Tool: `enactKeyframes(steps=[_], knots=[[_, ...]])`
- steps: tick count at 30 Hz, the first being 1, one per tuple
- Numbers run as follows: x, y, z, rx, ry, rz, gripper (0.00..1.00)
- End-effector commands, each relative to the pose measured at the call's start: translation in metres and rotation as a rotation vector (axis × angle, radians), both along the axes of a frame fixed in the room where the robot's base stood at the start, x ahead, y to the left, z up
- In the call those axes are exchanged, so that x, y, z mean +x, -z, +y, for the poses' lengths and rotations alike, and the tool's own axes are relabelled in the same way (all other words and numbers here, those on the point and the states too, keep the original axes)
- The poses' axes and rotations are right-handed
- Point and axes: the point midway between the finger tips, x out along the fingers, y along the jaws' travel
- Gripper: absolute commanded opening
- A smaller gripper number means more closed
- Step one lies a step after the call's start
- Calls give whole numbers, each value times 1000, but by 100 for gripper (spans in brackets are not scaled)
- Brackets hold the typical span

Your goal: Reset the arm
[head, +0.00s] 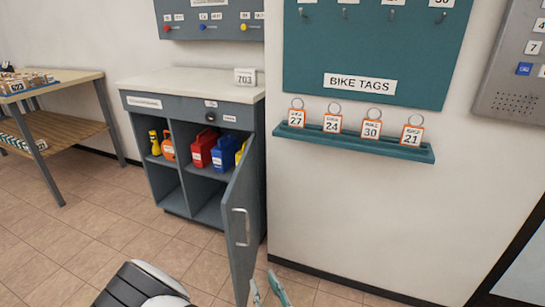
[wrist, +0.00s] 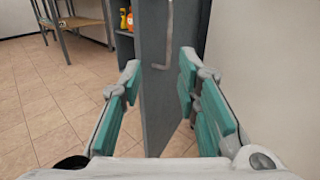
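My gripper (wrist: 160,88) is open and empty in the wrist view, its two teal-padded fingers spread apart. The grey cabinet door (wrist: 166,60) with its metal handle shows between and beyond the fingers. In the head view only the teal fingertips (head: 267,291) show at the bottom edge, near the lower end of the open cabinet door (head: 243,228). Whether a finger touches the door cannot be told. Part of my white and black arm (head: 142,287) is at the bottom left of the head view.
The grey cabinet (head: 177,202) holds several coloured containers and has a white sign on top. A teal ledge (head: 355,143) with tags juts from the wall at right, below a bike tags board (head: 372,50). A wooden table (head: 58,130) stands at left. Tiled floor is clear at left.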

Motion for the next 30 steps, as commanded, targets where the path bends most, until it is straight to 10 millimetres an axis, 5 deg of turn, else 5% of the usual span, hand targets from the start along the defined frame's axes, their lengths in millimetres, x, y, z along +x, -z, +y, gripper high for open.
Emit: enactKeyframes(steps=[11, 20, 26, 30], knots=[[20, -37, -16, 39, 127, -81, 30], [44, -96, -52, 100, 350, -200, 30], [55, -159, -106, 178, 623, -310, 30], [47, -210, -165, 259, 899, -389, 30]])
